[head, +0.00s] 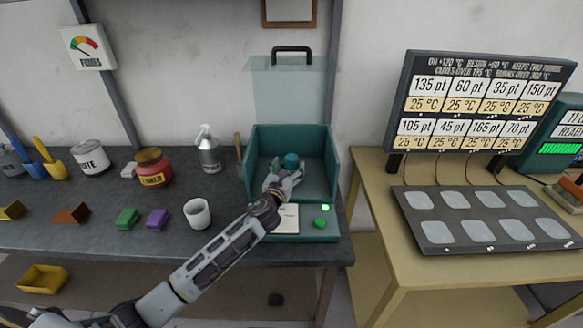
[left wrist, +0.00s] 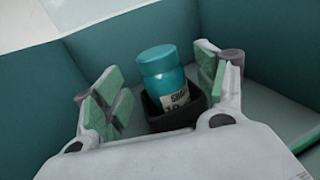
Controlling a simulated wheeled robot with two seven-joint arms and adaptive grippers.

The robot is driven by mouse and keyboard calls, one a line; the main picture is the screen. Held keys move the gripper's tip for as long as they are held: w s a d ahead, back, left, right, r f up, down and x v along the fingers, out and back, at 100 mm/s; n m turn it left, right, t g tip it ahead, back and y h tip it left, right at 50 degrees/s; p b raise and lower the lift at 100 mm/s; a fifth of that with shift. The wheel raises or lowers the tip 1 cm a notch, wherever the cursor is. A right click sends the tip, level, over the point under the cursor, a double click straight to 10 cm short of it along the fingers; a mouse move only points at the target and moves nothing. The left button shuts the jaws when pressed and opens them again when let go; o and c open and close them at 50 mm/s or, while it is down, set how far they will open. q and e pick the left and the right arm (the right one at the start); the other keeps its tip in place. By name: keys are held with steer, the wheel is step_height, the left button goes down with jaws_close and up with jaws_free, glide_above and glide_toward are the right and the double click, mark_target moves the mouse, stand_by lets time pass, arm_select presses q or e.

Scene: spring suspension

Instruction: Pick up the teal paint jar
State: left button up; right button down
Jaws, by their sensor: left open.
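The teal paint jar (head: 291,161) stands inside the teal open-fronted box (head: 330,165) in the head view. In the left wrist view the jar (left wrist: 164,78) has a teal lid and a pale label, and its lower part sits in a small black holder (left wrist: 176,122). My left gripper (head: 284,180) reaches into the box. Its green-padded fingers (left wrist: 160,85) are spread open on either side of the jar, with gaps to it on both sides. The gripper hides the jar's lower part in the head view. My right gripper is in neither view.
The box's side walls stand close around my left gripper, and a clear panel (head: 290,95) with a black handle is raised above. A white cup (head: 197,213), spray bottle (head: 209,150) and red jar (head: 153,168) stand to the left. A yellow table (head: 400,270) is at right.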

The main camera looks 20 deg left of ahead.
mark_target(289, 165)
arm_select(q)
steer(key=shift+w, duration=1.9)
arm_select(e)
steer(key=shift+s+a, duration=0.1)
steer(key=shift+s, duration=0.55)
arm_select(q)
steer(key=shift+c, duration=0.4)
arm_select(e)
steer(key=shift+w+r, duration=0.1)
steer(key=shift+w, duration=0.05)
arm_select(q)
steer(key=c, duration=0.4)
steer(key=shift+r, duration=0.1)
steer(key=c, duration=0.9)
steer(key=shift+c, duration=0.2)
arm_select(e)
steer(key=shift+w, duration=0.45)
arm_select(q)
steer(key=shift+r, duration=0.1)
